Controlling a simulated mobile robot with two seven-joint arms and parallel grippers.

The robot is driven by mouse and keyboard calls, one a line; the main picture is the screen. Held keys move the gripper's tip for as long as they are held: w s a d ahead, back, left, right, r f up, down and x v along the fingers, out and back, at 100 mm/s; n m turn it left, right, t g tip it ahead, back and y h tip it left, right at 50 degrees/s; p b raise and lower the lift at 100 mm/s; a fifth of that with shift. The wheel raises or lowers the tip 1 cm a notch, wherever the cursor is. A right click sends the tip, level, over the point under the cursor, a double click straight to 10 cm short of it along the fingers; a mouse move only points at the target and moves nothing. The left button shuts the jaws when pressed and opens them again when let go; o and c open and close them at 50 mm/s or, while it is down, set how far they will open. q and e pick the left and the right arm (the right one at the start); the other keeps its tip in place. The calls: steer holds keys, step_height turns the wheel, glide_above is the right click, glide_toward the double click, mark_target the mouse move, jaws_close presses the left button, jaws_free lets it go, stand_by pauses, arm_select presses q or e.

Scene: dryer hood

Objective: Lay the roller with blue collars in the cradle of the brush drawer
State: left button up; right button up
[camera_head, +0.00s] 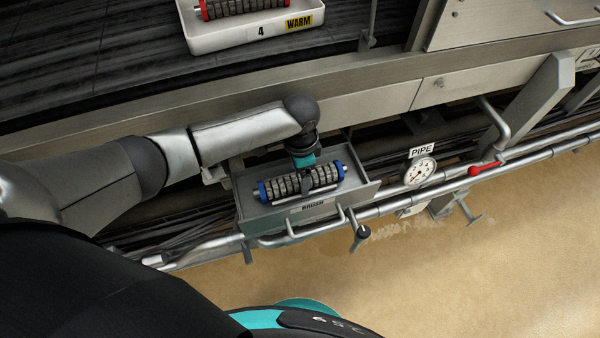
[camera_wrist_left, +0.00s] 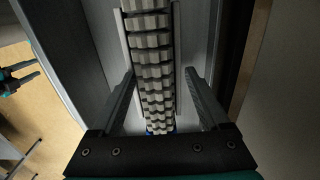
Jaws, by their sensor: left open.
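The roller with blue collars (camera_head: 290,184) lies lengthwise in the brush drawer (camera_head: 247,212), a grey open tray with a BRUSH label. It has a ribbed grey body and a blue collar at each end. In the left wrist view the roller (camera_wrist_left: 153,65) runs between two pale rails, apparently of the cradle. My left gripper (camera_head: 305,172) is right above the roller, pointing down; its fingertips are hard to see there. In the left wrist view its open jaws (camera_wrist_left: 163,88) stand on either side of the roller, with visible gaps. Whether the roller is fully seated cannot be told.
A white tray (camera_head: 225,38) marked 4 and WARM holds a roller with red collars (camera_head: 240,8). A pipe rail, a gauge (camera_head: 419,171) and a red-handled valve (camera_head: 475,170) lie right of the drawer. Dark two-pronged fingers, apparently my right gripper (camera_wrist_left: 25,74), show in the left wrist view.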

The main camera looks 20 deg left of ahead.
arm_select(q)
steer(key=shift+s+d+f, duration=0.25)
steer(key=shift+s+f, duration=0.05)
steer(key=shift+s, duration=0.15)
steer(key=shift+r, duration=0.25)
step_height(320, 180, up, 12)
steer(key=p, duration=0.4)
steer(key=shift+w+r, duration=0.2)
steer(key=shift+w, duration=0.05)
steer(key=shift+a, duration=0.1)
stand_by(0.4)
